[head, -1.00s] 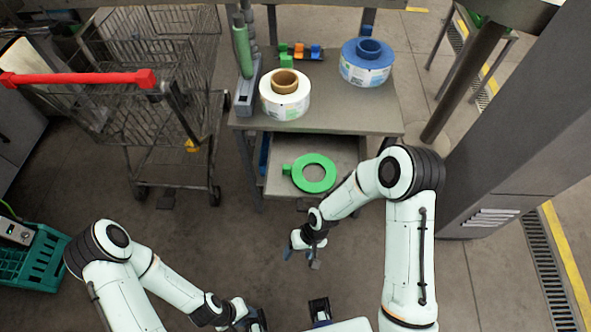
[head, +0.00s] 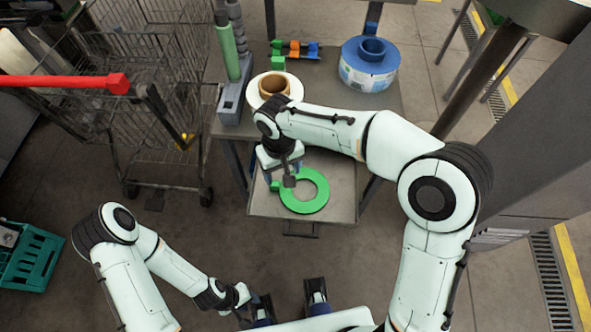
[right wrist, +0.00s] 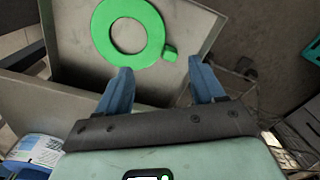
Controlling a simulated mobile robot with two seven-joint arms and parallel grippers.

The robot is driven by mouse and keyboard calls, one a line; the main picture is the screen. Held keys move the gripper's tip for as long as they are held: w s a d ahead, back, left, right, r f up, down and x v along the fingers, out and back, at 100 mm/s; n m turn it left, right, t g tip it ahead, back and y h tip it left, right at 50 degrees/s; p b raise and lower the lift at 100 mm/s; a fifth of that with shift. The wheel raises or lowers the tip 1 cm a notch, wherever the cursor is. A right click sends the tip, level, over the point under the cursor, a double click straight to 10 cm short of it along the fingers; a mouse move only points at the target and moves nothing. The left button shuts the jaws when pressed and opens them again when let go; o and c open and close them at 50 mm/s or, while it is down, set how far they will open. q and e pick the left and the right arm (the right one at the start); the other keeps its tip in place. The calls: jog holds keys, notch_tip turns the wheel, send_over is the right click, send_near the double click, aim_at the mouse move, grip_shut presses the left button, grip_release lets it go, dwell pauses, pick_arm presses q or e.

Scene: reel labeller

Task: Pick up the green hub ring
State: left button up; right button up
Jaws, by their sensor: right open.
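The green hub ring (head: 304,208) lies flat in an open grey drawer (head: 343,207) below the tabletop, its small tab at the left in the head view. My right gripper (head: 288,180) is above the ring's left side, near the tab. In the right wrist view the ring (right wrist: 127,60) is beyond the fingertips, with its tab (right wrist: 170,53) beside it. The blue fingers of the right gripper (right wrist: 160,68) are spread apart with nothing between them.
The grey table (head: 335,112) above the drawer holds a white reel (head: 254,92), a blue reel (head: 368,70), and a stand with a green cylinder (head: 227,52). A wire cart (head: 160,90) stands left. A green crate (head: 35,262) is on the floor at far left.

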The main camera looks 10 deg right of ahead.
send_over(287, 196)
jog(key=f, duration=0.8)
jog(key=shift+w+a+b, duration=0.15)
jog(key=shift+a+b, duration=0.15)
jog(key=shift+b, duration=0.1)
jog(key=shift+d+f, duration=0.15)
jog(key=shift+f, duration=1.2)
jog(key=shift+d+f, duration=0.15)
jog(key=shift+f, duration=1.2)
jog(key=c, duration=1.2)
